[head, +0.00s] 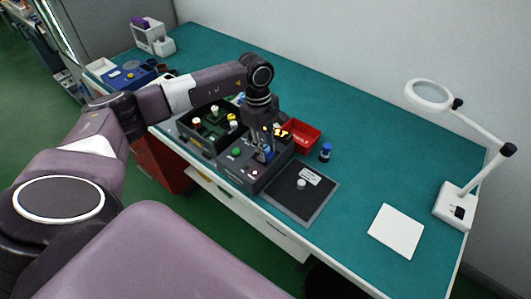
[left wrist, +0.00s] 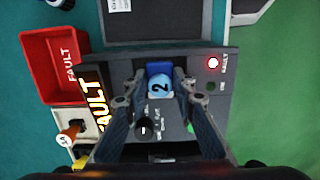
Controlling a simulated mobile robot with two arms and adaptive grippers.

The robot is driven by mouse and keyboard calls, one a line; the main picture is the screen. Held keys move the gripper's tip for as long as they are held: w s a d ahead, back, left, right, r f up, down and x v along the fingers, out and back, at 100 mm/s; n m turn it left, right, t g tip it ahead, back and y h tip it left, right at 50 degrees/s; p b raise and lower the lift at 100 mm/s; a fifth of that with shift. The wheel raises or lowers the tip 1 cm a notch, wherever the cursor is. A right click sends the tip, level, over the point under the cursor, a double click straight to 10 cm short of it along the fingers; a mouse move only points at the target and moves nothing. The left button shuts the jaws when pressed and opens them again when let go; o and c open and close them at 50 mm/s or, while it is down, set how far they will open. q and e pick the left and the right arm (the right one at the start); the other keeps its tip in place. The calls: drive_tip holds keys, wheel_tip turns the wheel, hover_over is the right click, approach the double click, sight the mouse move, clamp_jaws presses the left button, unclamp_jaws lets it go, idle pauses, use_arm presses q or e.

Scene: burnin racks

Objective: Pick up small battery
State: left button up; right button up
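A small blue battery (left wrist: 159,86) with a "2" on its light blue top stands in the dark tester (left wrist: 205,125). In the left wrist view it lies between the two fingers of my left gripper (left wrist: 159,80). The fingers are apart, one on each side of it, and a narrow gap seems to show. In the head view my left gripper (head: 263,152) points down over the tester (head: 262,180), and the battery is mostly hidden by the fingers. Another blue and dark battery (head: 325,152) stands on the table to the right. My right gripper is not in view.
A red bin (head: 302,134) sits behind the tester, and a black tray (head: 200,140) with several parts is to its left. A dark mat (head: 318,203) with a small white piece lies at right. A magnifier lamp (head: 455,205) and white pad (head: 396,232) stand farther right.

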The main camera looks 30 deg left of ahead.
sight(266, 147)
use_arm(q)
clamp_jaws()
drive_tip(key=shift+w+r, duration=0.1)
drive_tip(key=shift+r, duration=0.4)
wheel_tip(266, 147, up, 19)
drive_tip(key=b, duration=0.4)
drive_tip(key=shift+b, duration=0.35)
